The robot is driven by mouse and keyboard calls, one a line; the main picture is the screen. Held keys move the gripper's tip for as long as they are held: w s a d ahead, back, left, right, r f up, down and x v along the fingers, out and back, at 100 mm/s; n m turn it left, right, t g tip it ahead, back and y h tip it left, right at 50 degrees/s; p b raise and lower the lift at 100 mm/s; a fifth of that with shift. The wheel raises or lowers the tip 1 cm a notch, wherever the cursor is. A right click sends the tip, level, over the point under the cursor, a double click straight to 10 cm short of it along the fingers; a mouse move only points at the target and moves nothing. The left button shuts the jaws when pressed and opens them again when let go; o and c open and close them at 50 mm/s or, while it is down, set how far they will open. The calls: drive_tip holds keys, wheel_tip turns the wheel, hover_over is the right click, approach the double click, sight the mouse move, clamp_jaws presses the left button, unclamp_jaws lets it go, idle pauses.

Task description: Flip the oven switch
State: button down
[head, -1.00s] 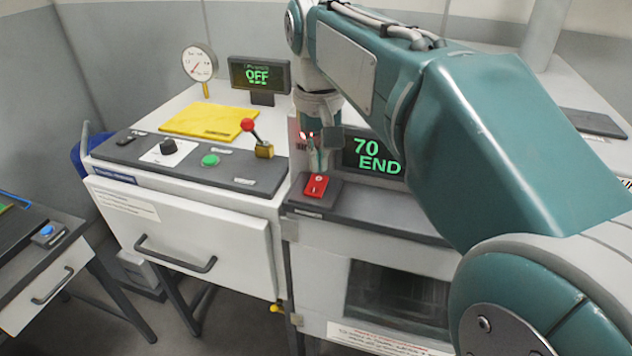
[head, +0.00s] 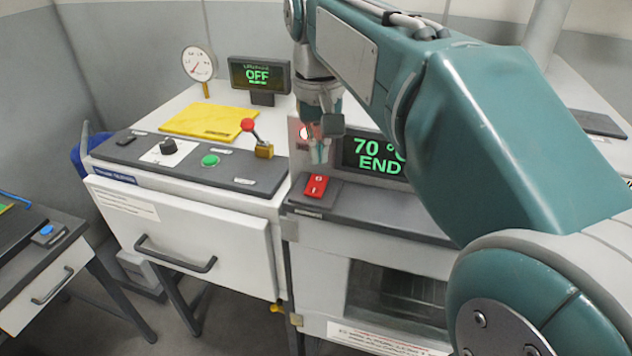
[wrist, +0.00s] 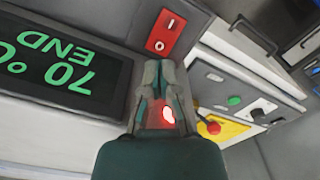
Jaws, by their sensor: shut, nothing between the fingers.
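The oven switch (head: 316,186) is a red rocker marked O and I on the dark ledge of the right-hand unit. It also shows in the wrist view (wrist: 165,33), just beyond my fingertips. My gripper (head: 319,160) is shut and empty, and points down just above and behind the switch, with a small gap visible. In the wrist view my gripper (wrist: 160,65) covers part of a panel with a glowing red light. The oven display (head: 378,158) beside it reads 70 and END in green. The oven window (head: 396,294) is dark, with a rack faintly visible inside.
On the left unit are a red-knobbed lever (head: 249,125), a green button (head: 210,160), a black knob (head: 168,146) and a yellow plate (head: 208,121). A display (head: 259,75) reads OFF, next to a round gauge (head: 198,64). Open air lies in front of the ledge.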

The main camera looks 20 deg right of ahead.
sight(318, 178)
drive_tip(key=shift+r, duration=2.35)
